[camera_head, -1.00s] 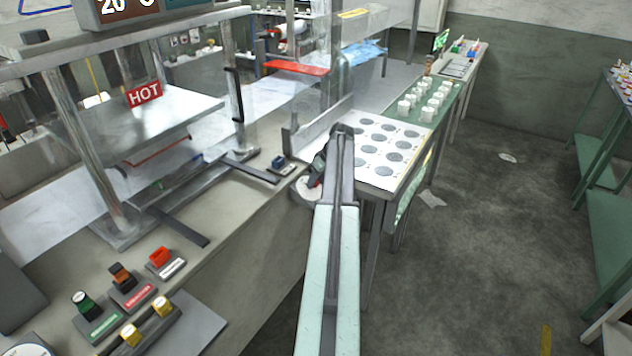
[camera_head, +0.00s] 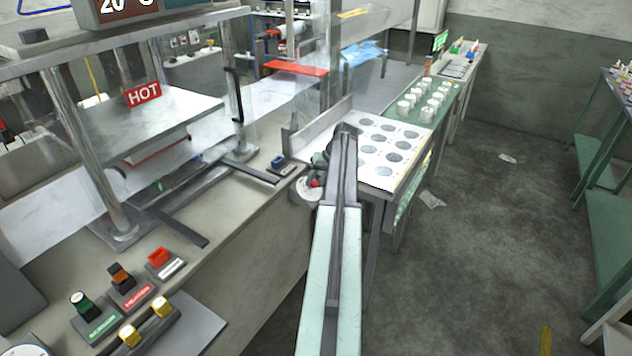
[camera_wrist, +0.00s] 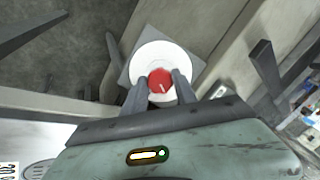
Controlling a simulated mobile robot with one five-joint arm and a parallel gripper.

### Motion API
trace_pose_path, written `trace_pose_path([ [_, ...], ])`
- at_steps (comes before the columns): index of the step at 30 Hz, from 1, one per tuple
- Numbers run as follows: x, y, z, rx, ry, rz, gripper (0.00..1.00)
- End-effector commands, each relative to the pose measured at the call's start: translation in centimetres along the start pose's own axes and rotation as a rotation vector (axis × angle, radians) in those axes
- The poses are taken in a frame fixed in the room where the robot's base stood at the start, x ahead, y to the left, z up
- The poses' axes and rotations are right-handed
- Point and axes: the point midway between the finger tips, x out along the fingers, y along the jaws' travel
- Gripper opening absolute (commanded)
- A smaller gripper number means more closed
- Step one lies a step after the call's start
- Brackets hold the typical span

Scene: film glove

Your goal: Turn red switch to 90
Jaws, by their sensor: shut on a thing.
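The red switch (camera_wrist: 158,84) is a round red knob with a white line on it, in the middle of a white round dial (camera_wrist: 150,57) on a grey plate. My gripper (camera_wrist: 160,79) is shut on it, with one finger on each side. The white line points down and slightly right in the wrist view. In the head view, the red switch (camera_head: 316,183) shows small at the bench's right end, partly covered by my arm. The dial's markings are too small to read.
A white board with grey discs (camera_head: 385,150) lies on a table just right of my gripper. A press with a HOT sign (camera_head: 144,93) stands at left. Coloured buttons (camera_head: 165,262) are on the near bench. The floor at right is open.

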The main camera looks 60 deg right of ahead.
Motion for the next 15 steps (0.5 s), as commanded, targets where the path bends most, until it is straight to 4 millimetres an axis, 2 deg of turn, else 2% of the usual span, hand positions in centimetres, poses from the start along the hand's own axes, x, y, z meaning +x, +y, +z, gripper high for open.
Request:
trace_pose_path([
  [15, 0.07, 0.16, 0.05, 0.486, 0.0, -0.058, 0.0],
])
